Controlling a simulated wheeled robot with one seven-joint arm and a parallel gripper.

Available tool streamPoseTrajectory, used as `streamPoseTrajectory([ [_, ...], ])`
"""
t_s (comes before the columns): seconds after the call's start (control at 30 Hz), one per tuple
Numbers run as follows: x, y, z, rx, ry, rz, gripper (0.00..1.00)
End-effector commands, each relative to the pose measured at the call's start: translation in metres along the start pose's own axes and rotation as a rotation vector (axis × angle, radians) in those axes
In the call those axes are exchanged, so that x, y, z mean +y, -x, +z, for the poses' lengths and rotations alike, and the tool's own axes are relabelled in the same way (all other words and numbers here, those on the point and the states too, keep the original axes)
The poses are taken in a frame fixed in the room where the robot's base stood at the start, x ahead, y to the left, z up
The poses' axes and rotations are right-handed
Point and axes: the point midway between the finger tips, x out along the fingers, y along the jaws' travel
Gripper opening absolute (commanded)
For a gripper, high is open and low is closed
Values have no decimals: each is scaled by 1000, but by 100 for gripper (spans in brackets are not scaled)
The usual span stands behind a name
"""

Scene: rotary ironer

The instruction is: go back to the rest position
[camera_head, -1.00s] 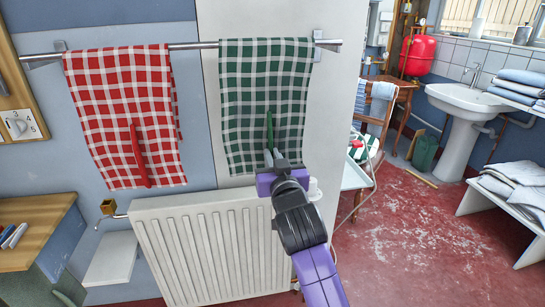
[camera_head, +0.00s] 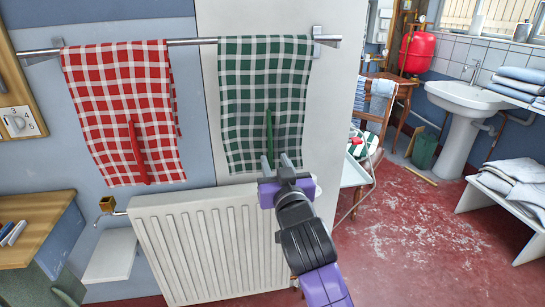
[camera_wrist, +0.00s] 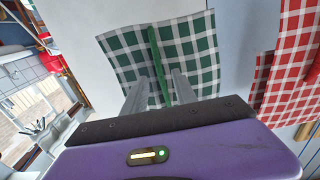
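My gripper (camera_head: 278,161) is in front of the lower right part of the green checked towel, above the right end of the radiator. Its two grey fingers are apart with nothing between them, and in the wrist view the gripper (camera_wrist: 155,85) points at the green towel. The green checked towel (camera_head: 265,70) hangs over the rail, with a green strip (camera_head: 269,135) on its front. The strip also shows in the wrist view (camera_wrist: 157,55), beyond the fingers. My purple and black arm reaches up from the bottom of the head view.
A red checked towel (camera_head: 120,90) with a red strip hangs left on the metal rail (camera_head: 190,41). A white radiator (camera_head: 200,245) stands below. A small white shelf (camera_head: 110,255) and a wooden-topped cabinet (camera_head: 35,225) are at left. Red floor (camera_head: 410,245) lies open at right.

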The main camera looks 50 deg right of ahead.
Motion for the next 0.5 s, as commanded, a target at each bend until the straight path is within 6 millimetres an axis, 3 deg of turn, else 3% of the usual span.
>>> streamPoseTrajectory([
  [0.2,0,29,1,-1,0,-1,34],
  [0.5,0,36,0,0,-1,0,34],
])
